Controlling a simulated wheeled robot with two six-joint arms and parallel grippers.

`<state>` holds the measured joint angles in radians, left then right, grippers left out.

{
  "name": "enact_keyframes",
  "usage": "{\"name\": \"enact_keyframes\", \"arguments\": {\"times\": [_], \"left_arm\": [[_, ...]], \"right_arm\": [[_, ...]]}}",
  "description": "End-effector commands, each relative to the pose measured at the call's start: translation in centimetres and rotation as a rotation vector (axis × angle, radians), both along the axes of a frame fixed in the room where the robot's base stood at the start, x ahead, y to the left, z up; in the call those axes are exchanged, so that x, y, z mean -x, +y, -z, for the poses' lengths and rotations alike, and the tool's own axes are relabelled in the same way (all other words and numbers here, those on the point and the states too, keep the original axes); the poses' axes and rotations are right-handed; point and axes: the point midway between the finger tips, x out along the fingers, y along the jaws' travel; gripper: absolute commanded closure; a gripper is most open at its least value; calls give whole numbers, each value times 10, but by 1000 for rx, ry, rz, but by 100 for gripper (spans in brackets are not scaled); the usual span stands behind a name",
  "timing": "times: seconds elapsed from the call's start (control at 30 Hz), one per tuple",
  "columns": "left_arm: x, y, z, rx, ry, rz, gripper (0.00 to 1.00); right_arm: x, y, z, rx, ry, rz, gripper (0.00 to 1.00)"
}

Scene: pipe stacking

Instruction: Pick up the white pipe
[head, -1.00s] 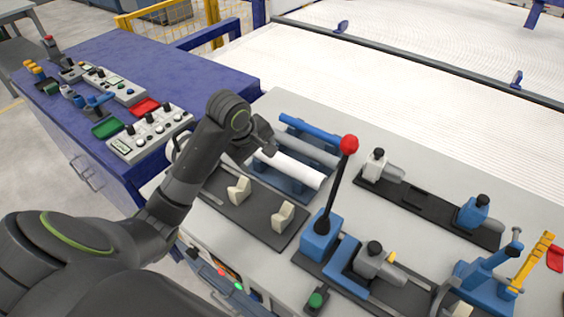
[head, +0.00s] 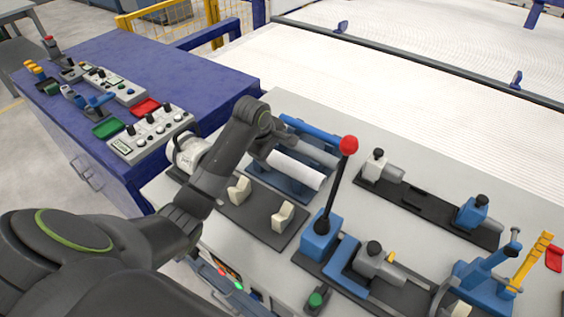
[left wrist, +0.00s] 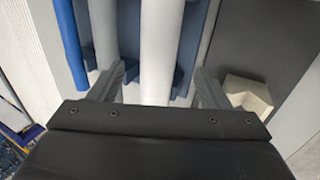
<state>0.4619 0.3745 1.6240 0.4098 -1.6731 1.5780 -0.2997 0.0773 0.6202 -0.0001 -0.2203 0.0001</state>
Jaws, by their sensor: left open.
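The white pipe (head: 297,170) lies in a blue cradle (head: 285,188) on the grey worktop, its left end hidden by my left arm. In the left wrist view the white pipe (left wrist: 160,45) runs between the two fingers of my left gripper (left wrist: 158,85). The fingers are apart, with a gap on each side of the pipe. In the head view my left wrist is above the left end of the rack, and the fingers are hard to make out. My right gripper is in neither view.
A grey pipe (head: 318,153) and a blue pipe (head: 309,127) lie beside the white one. Two cream blocks (head: 283,216) stand on a dark plate in front. A lever with a red ball (head: 348,145) rises to the right. Clamp fixtures stand farther right.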

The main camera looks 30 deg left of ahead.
Motion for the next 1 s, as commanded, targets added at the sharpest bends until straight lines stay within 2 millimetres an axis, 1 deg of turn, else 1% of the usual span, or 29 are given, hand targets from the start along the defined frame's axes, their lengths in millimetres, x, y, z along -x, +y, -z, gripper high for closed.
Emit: {"name": "enact_keyframes", "arguments": {"times": [0.17, 0.37, 0.4, 0.5, 0.63, 0.83, 0.87, 1.0], "left_arm": [[-4, -2, 9, 2, 1, 2, 29], [-15, -5, 31, 2, 3, 1, 29], [-16, -5, 37, 1, 4, 1, 29], [-20, -5, 46, 1, 2, 0, 29], [-22, -5, 51, -1, 0, 2, 29], [-22, -5, 51, -1, 0, 2, 29], [-22, -5, 51, -1, 0, 2, 32], [-22, -5, 51, -1, 0, 2, 50]], "right_arm": [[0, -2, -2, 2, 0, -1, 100], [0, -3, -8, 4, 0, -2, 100], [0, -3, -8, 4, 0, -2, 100], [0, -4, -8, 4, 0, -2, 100], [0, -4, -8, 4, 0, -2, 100], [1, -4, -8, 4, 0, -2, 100], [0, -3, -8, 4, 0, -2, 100], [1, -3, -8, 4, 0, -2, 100]]}}
